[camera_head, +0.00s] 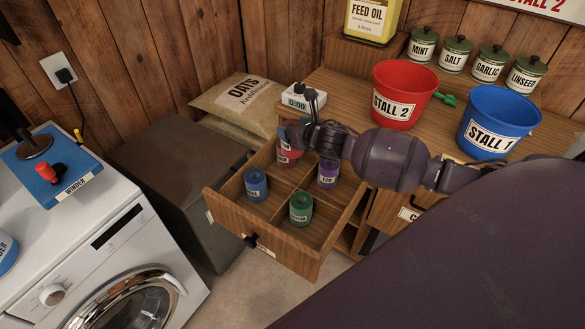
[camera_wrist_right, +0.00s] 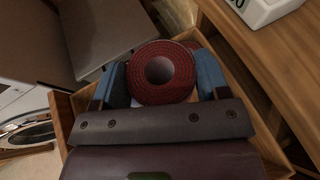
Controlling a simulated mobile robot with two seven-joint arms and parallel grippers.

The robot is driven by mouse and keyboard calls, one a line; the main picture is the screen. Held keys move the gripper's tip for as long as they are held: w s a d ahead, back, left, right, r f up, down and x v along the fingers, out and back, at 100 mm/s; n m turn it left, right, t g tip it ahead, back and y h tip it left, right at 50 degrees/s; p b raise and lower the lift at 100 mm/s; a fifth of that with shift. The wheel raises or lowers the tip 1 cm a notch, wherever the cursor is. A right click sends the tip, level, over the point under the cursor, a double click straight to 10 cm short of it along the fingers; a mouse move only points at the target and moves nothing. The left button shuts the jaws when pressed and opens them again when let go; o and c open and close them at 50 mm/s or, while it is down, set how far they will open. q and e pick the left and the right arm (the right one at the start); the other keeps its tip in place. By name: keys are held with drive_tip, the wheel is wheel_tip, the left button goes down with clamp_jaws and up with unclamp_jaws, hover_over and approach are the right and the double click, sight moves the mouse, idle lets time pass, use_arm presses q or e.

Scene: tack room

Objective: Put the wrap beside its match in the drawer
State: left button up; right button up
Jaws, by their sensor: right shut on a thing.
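My right gripper (camera_head: 291,134) reaches over the back of the open drawer (camera_head: 284,259). It is shut on a rolled red wrap (camera_wrist_right: 163,72), which sits between its blue finger pads in the right wrist view. In the head view red wrap (camera_head: 287,158) shows under the gripper at the drawer's back left compartment; the held roll and any roll below it overlap, so I cannot tell whether they touch. A blue wrap (camera_head: 256,185) is in the front left compartment, a green wrap (camera_head: 301,208) in the front right, a purple wrap (camera_head: 328,173) in the back right.
A red bucket (camera_head: 403,83), a blue bucket (camera_head: 498,125) and several lidded jars stand on the wooden cabinet. A small white box (camera_head: 304,100) sits close behind my gripper. Oats sacks (camera_head: 246,103) lie behind the drawer. A washing machine with a winder (camera_head: 62,181) is at left.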

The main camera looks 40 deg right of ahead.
sight(299, 157)
wheel_tip(299, 157, down, 10)
drive_tip(key=shift+f+b, duration=0.1)
drive_tip(key=shift+b, duration=0.9)
drive_tip(key=shift+f, duration=0.25)
drive_tip(key=shift+f+b, duration=0.85)
drive_tip(key=shift+f, duration=1.65)
drive_tip(key=shift+f, duration=0.15)
drive_tip(key=o, duration=1)
